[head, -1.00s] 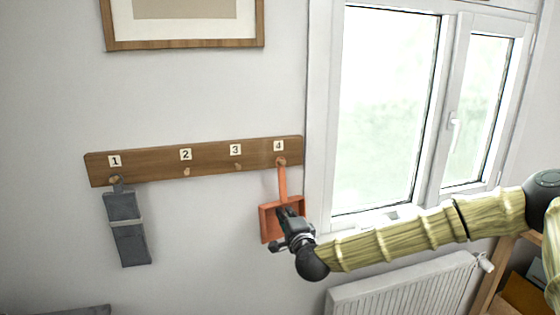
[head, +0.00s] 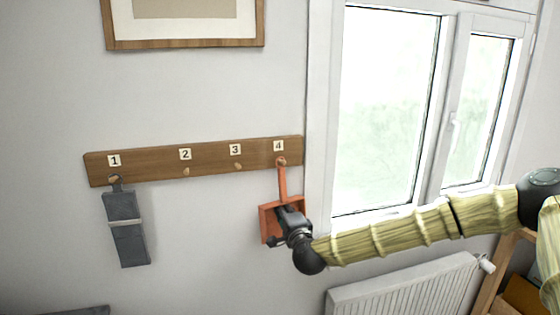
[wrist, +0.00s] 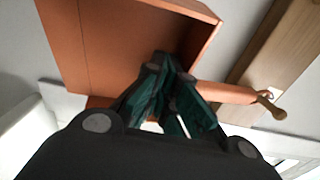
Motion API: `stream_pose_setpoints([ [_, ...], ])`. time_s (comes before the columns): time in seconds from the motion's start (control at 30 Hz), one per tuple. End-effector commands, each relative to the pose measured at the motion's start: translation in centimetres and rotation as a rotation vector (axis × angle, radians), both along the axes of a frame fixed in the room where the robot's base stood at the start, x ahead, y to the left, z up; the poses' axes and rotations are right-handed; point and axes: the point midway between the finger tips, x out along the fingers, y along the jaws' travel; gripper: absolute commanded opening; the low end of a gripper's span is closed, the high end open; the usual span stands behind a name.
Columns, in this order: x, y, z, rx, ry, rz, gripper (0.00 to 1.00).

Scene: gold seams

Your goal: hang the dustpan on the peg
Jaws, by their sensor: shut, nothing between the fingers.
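The orange dustpan (head: 282,184) hangs from the peg under label 4 (head: 281,161), its handle up and its pan below, against the wall. In the wrist view the dustpan (wrist: 95,45) fills the upper left, and its handle reaches the wooden peg (wrist: 270,104). My gripper (head: 284,212) is in front of the pan in the head view and hides part of it. In the wrist view my gripper (wrist: 167,66) has its fingertips together, with nothing between them, close to the pan; I cannot tell whether they touch it.
The wooden rail (head: 210,158) carries several numbered pegs; pegs 2 and 3 are bare. A dark grey item (head: 126,228) hangs on peg 1. A window (head: 390,110) and a white radiator (head: 400,290) are at the right. A picture frame (head: 185,44) hangs above.

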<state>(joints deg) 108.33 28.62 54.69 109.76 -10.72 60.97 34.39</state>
Motion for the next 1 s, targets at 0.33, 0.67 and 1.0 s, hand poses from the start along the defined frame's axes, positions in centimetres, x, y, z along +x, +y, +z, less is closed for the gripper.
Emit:
stream_pose_setpoints([
  [0.33,0.8,0.3,0.0,0.0,0.0,0.0,0.0],
  [0.67,1.4,0.5,0.0,0.0,0.0,0.0,0.0],
  [1.0,2.2,0.7,0.0,0.0,-0.001,-0.001,0.0],
])
